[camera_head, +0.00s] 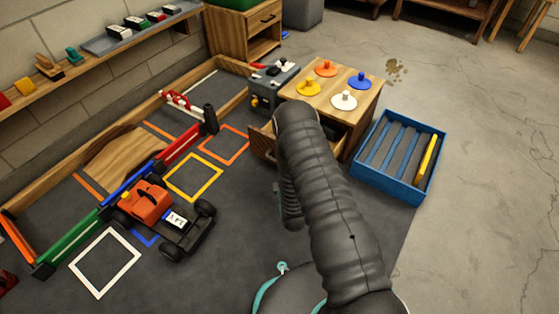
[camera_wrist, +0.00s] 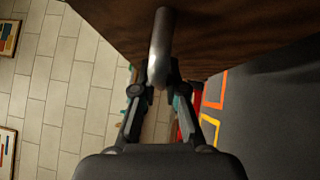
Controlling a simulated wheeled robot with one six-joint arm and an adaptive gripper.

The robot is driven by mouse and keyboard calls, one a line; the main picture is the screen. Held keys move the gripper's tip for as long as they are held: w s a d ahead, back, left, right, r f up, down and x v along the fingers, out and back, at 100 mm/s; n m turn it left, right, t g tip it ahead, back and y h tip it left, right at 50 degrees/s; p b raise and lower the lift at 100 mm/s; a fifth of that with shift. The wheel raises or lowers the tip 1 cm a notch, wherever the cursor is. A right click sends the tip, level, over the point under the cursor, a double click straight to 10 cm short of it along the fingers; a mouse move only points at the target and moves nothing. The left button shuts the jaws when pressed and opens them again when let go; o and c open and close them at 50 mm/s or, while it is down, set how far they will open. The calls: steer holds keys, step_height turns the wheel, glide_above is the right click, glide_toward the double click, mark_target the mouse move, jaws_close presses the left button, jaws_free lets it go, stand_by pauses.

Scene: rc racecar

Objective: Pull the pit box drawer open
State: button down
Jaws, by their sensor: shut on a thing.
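The pit box (camera_head: 313,95) is a wooden cabinet with coloured round knobbed pieces on its top, at upper centre in the head view. Its drawer (camera_head: 262,144) shows as a wooden piece jutting out to the left of my arm, so it seems partly out; my arm hides most of it. In the wrist view the dark wooden drawer front (camera_wrist: 225,35) fills the top, with a metal bar handle (camera_wrist: 160,40) pointing towards me. My gripper (camera_wrist: 157,84) is shut on the end of that handle.
A blue slatted crate (camera_head: 400,158) with a yellow bar stands right of the pit box. A grey device (camera_head: 272,85) stands to its left. An orange racecar (camera_head: 165,215) sits on the dark mat among coloured square outlines and barriers.

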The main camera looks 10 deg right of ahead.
steer(key=shift+w+a, duration=0.1)
steer(key=shift+a, duration=0.25)
steer(key=c, duration=1.2)
jaws_free()
steer(key=shift+a, duration=0.1)
steer(key=shift+d, duration=0.3)
